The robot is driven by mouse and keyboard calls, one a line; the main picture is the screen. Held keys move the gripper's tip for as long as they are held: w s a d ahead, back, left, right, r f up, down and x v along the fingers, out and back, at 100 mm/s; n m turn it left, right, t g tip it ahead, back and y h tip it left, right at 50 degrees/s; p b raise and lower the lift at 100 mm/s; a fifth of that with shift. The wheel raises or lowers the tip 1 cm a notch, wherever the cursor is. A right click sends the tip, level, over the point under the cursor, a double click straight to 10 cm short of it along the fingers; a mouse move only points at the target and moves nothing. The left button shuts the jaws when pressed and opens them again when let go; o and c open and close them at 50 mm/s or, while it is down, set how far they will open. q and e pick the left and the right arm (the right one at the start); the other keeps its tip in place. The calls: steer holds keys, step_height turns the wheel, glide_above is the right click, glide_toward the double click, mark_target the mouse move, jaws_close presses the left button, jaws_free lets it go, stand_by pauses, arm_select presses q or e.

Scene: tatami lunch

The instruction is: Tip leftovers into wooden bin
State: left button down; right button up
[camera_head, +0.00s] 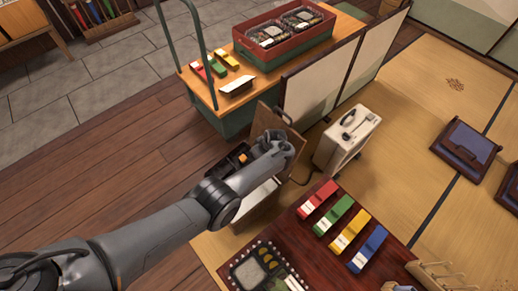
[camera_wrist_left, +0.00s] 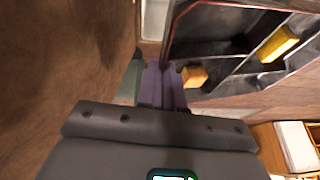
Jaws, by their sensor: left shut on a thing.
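My left gripper (camera_head: 266,146) is shut on a black bento box (camera_head: 228,166). In the left wrist view its purple fingers (camera_wrist_left: 161,86) close on the near edge of the box, which has a reddish rim and dividers (camera_wrist_left: 215,50). An orange cube (camera_wrist_left: 195,76) and a yellow piece (camera_wrist_left: 278,43) show in its compartments. The box is held tilted beside an upright brown wooden panel (camera_head: 291,132), apparently part of the wooden bin; the arm hides much of it, and I cannot tell whether the box is over the bin's opening. My right gripper is not in view.
A red crate (camera_head: 250,52) with bento boxes stands on the cart at the back. A cream case (camera_head: 349,137) stands right of the bin. The low table (camera_head: 300,240) in front carries another bento box (camera_head: 240,253) and red, green, yellow and blue packets. Wooden floor lies left.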

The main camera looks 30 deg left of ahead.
arm_select(q)
steer(key=shift+s+a+r+n+t+h+p, duration=0.15)
steer(key=shift+s+r+t+h+p, duration=0.35)
steer(key=shift+p, duration=1.15)
steer(key=shift+s+a+r+n+t+y+p, duration=0.1)
steer(key=shift+s+a+r+n+t+p, duration=0.2)
steer(key=shift+r+t+p, duration=0.9)
steer(key=shift+s+r+n+t+h+p, duration=0.1)
steer(key=shift+s+r+t+h+p, duration=0.25)
steer(key=shift+p, duration=1.7)
steer(key=shift+s+r+t+p, duration=0.1)
steer(key=shift+s+t+p, duration=0.2)
steer(key=shift+s+t, duration=0.05)
steer(key=shift+s+a+r+n+t+h, duration=0.15)
steer(key=shift+s+a+t, duration=0.05)
steer(key=shift+s+t, duration=0.25)
steer(key=shift+s+a+r+n+t+h, duration=0.1)
steer(key=shift+s+a+t, duration=0.1)
steer(key=shift+s+t, duration=0.2)
steer(key=s+a+n+t+h+b, duration=0.1)
steer(key=s+a+n+t+b, duration=0.3)
steer(key=s+t+b, duration=0.7)
steer(key=shift+s+t+b, duration=0.4)
steer(key=shift+t+b, duration=0.45)
steer(key=shift+b, duration=1.45)
steer(key=shift+r, duration=0.1)
